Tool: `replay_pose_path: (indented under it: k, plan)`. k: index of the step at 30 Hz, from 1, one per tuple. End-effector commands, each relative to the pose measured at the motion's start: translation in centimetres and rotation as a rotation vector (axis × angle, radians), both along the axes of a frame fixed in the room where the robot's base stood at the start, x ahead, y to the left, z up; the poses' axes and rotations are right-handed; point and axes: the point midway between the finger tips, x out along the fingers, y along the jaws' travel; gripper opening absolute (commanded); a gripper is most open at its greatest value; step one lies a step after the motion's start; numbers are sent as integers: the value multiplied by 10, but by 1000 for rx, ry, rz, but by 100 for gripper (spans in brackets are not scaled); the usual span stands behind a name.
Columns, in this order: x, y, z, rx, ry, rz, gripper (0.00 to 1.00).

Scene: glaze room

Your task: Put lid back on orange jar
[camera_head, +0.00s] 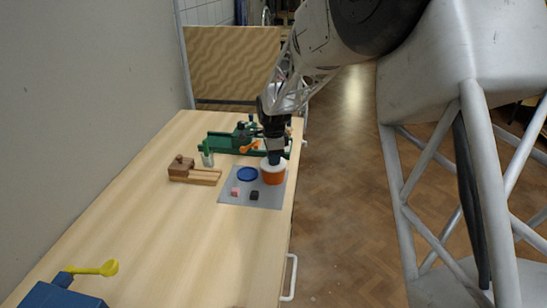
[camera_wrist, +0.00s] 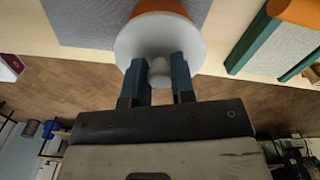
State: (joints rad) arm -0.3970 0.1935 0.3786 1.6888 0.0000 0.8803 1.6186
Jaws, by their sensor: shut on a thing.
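The orange jar (camera_head: 272,178) stands upright on the right side of a grey mat (camera_head: 235,200). A white lid (camera_head: 265,164) with a round knob is at the jar's mouth. In the wrist view the lid (camera_wrist: 132,42) covers most of the jar (camera_wrist: 160,7), and the knob (camera_wrist: 159,72) sits between the two blue fingers. My gripper (camera_wrist: 160,75) is shut on the lid's knob; in the head view my gripper (camera_head: 273,158) points straight down over the jar. I cannot tell whether the lid rests fully on the rim or is slightly above it.
A blue disc (camera_head: 247,174), a pink cube (camera_head: 235,192) and a black cube (camera_head: 254,195) are on the mat. A green tray (camera_head: 222,145) with items lies behind. A wooden piece (camera_head: 190,172) stands left. A yellow spoon (camera_head: 95,269) is at front left; the table's front middle is clear.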

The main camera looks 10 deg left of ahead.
Motion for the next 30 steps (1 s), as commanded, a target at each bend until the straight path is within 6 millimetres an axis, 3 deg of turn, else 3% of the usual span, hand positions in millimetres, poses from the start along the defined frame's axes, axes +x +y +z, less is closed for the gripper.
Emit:
replay_pose_path:
  k: [22, 23, 28, 30]
  plan:
    - [0, 0, -1, 0, 0, 0, 1]
    - [0, 0, -1, 0, 0, 0, 28]
    - [0, 0, -1, 0, 0, 0, 54]
    - [0, 0, -1, 0, 0, 0, 54]
